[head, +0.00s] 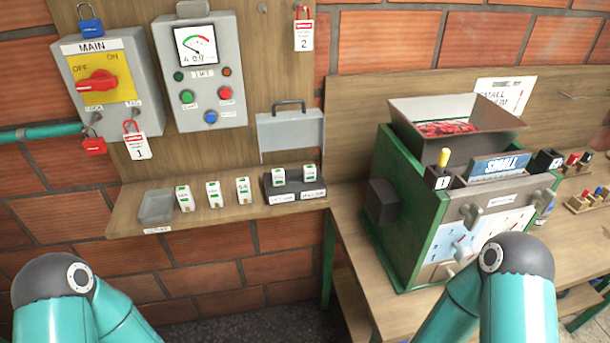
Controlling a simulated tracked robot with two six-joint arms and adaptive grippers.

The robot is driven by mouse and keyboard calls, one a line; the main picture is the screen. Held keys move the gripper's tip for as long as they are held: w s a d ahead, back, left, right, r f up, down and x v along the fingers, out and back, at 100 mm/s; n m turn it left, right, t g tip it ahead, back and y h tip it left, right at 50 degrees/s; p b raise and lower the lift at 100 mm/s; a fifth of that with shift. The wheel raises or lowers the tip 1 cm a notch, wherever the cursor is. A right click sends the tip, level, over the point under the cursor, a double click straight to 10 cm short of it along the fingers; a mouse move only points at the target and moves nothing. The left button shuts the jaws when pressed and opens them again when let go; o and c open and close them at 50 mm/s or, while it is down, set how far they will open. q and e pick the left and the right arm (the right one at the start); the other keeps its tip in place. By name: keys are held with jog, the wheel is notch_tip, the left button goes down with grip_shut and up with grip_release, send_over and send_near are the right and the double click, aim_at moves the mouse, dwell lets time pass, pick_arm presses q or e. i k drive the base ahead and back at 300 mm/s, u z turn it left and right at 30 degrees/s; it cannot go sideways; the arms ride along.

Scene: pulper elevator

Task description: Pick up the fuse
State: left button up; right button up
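Several white fuses with green markings are in the head view. Three stand in a row on the wooden shelf: a left one (183,198), a middle one (214,194) and a right one (243,190). Two more, a left one (278,178) and a right one (308,173), sit in a black holder (292,190) at the shelf's right end. The print on the fuses is too small to read surely. Only teal links of my arms show at the bottom left and bottom right; neither gripper is in view.
A grey tray (156,206) lies at the left end of the shelf (130,224). Above are the MAIN switch box (98,118), a meter panel (197,82) and a grey flap with a handle (290,132). A green machine (408,225) stands on the bench at right.

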aim_at(278, 174)
jog(key=k, duration=0.6)
jog(key=u, duration=0.15)
jog(key=i, duration=1.05)
jog(key=u, duration=0.6)
